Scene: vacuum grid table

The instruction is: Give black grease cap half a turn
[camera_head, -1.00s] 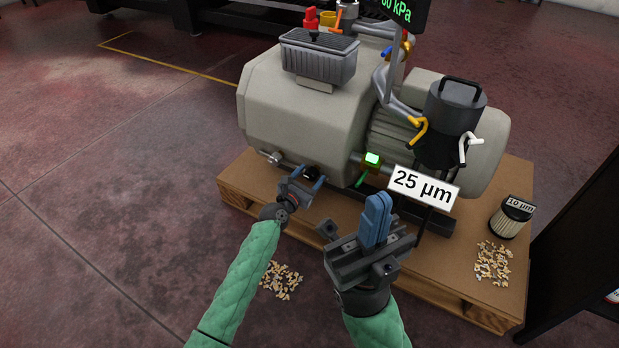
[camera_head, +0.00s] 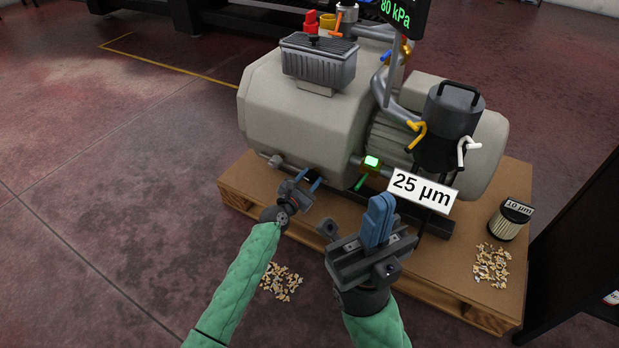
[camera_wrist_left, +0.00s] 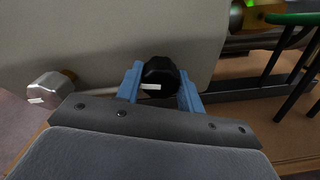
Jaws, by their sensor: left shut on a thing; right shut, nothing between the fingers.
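The black grease cap (camera_wrist_left: 160,76) is a dark, faceted knob with a white mark on its face, low on the pump's side. My left gripper (camera_wrist_left: 161,88) is shut on it, with one blue finger on each side. In the head view my left gripper (camera_head: 307,180) is at the pump's lower edge, and the cap is mostly hidden there. My right gripper (camera_head: 378,212) is shut and empty, its blue fingers together and pointing up in front of the pallet.
The grey pump (camera_head: 290,115) stands on a wooden pallet (camera_head: 245,180). A silver hex cap (camera_wrist_left: 48,90) is left of the black one. A 25 µm sign (camera_head: 422,191), green-handled valve (camera_head: 370,166) and filter (camera_head: 510,218) are to the right. Debris (camera_head: 281,282) lies on the floor.

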